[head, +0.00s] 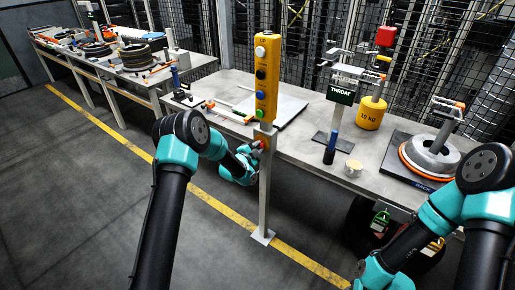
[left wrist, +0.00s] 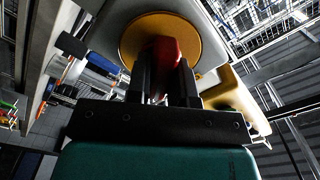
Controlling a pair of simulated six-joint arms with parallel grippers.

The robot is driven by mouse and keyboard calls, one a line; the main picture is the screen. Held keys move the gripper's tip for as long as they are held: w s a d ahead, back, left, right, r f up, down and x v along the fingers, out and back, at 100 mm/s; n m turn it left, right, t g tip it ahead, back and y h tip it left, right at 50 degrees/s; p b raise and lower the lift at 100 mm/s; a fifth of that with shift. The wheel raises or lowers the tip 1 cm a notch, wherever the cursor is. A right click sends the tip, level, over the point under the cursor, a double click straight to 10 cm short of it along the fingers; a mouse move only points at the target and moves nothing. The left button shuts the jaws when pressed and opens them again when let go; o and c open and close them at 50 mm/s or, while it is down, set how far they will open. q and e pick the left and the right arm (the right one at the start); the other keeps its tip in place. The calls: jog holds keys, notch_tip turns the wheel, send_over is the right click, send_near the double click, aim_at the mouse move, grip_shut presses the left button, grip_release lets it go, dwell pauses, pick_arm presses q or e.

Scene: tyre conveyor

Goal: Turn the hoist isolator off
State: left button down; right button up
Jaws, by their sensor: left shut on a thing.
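The hoist isolator is a red knob (left wrist: 166,54) on a round yellow plate (left wrist: 133,36), seen in the left wrist view. In the head view the isolator (head: 264,141) sits on the grey post (head: 264,195), below the yellow push-button box (head: 265,75). My left gripper (head: 257,149) is at the knob, partly hidden by its own wrist. In the left wrist view its two dark fingers (left wrist: 166,75) are shut on the red knob. The knob's exact angle is hard to tell. My right arm is at lower right; its gripper is out of the picture.
Behind the post, a long bench (head: 225,85) carries a sign marked THROAT (head: 341,95), a yellow 10 KG weight (head: 370,113) and a wheel hub (head: 430,158). A second bench with tyres (head: 136,55) stands at back left. The floor at left is clear.

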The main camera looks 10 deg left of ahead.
pick_arm(q)
jog(key=n, duration=0.5)
jog(key=shift+n, duration=0.3)
jog(key=n, duration=0.5)
jog(key=shift+a+n, duration=0.1)
jog(key=shift+n, duration=0.2)
jog(key=c, duration=1)
grip_release()
jog(key=v, duration=1.7)
jog(key=shift+s, duration=0.15)
